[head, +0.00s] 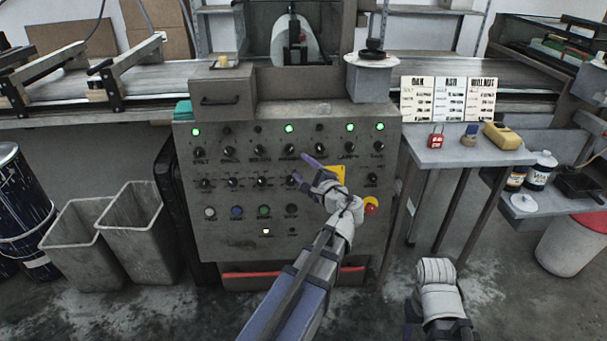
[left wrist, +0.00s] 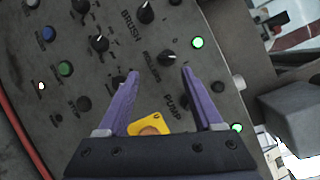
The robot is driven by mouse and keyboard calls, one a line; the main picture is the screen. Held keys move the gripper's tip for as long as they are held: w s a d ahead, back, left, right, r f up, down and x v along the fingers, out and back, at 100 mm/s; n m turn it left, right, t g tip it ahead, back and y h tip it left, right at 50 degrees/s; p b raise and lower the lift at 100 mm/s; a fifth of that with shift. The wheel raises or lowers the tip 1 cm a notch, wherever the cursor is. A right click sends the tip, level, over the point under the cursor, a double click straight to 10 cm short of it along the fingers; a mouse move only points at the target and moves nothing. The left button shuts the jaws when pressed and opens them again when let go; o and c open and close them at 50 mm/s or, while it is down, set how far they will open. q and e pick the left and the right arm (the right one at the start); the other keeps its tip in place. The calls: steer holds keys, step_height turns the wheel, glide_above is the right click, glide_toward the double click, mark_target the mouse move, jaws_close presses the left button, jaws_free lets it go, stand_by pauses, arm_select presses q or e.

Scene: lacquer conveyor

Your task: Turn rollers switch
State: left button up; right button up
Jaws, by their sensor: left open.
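The rollers switch is a black knob (head: 289,149) in the top row of the grey control panel (head: 222,244), under a lit green lamp (head: 289,128). In the left wrist view the rollers knob (left wrist: 167,57) shows above its ROLLERS label, with a pale pointer mark. My left gripper (head: 303,168) is open in front of the panel, just below and right of the knob. In the left wrist view its purple fingers (left wrist: 160,82) are spread and empty. The knob lies just beyond the gap between the tips, apart from them.
The BRUSH knob (left wrist: 145,12) neighbours the switch; the PUMP knob (head: 320,149) is on the other side. A yellow plate (left wrist: 148,124) and a red emergency button (head: 371,205) are near my left wrist. A small table (head: 450,153) with cards stands right.

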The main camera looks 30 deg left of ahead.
mark_target(291, 151)
arm_select(q)
steer(key=shift+m+t, duration=0.6)
steer(key=shift+m, duration=0.3)
steer(key=shift+w+d+b+x, duration=0.15)
steer(key=shift+b+x, duration=0.1)
steer(key=shift+x, duration=1.95)
steer(key=shift+w+d+b+x, duration=0.15)
steer(key=shift+b+x, duration=0.1)
steer(key=shift+x, duration=2)
jaws_close()
